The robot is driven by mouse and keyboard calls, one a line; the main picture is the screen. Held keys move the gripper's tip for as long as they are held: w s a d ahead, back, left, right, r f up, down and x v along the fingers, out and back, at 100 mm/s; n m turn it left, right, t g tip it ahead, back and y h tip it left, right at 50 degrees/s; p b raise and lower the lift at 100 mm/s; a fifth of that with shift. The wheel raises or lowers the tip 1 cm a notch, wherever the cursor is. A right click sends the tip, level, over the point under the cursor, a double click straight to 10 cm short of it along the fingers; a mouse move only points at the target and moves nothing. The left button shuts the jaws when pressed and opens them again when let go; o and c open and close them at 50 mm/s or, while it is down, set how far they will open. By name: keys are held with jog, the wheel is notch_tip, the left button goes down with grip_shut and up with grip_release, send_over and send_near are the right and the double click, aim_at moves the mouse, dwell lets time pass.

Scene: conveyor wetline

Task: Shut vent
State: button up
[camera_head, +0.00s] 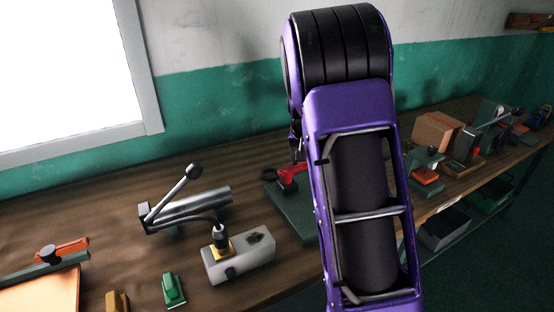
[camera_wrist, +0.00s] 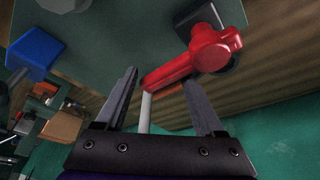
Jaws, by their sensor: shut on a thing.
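A red valve with a lever handle (camera_head: 288,173) sits on a dark green-grey plate (camera_head: 287,212) on the bench, just left of my arm in the head view. In the wrist view the red lever (camera_wrist: 172,73) runs from between my fingers up to a round red hub (camera_wrist: 215,46). My gripper (camera_wrist: 160,76) has its two fingers on either side of the lever's end and is shut on it. In the head view my arm hides the right part of the plate and most of my gripper. No vent label is readable.
Left on the bench are a metal cylinder with a lever (camera_head: 205,203), a grey block with a gauge-like fitting (camera_head: 240,262) and a green piece (camera_head: 173,290). Further right stand a cardboard box (camera_head: 436,132) and several fixtures. A green wall (camera_head: 220,105) runs behind.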

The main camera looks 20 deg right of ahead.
jog(key=p+v, duration=0.3)
jog(key=v, duration=0.3)
jog(key=shift+r, duration=0.3)
jog(key=shift+s, duration=0.1)
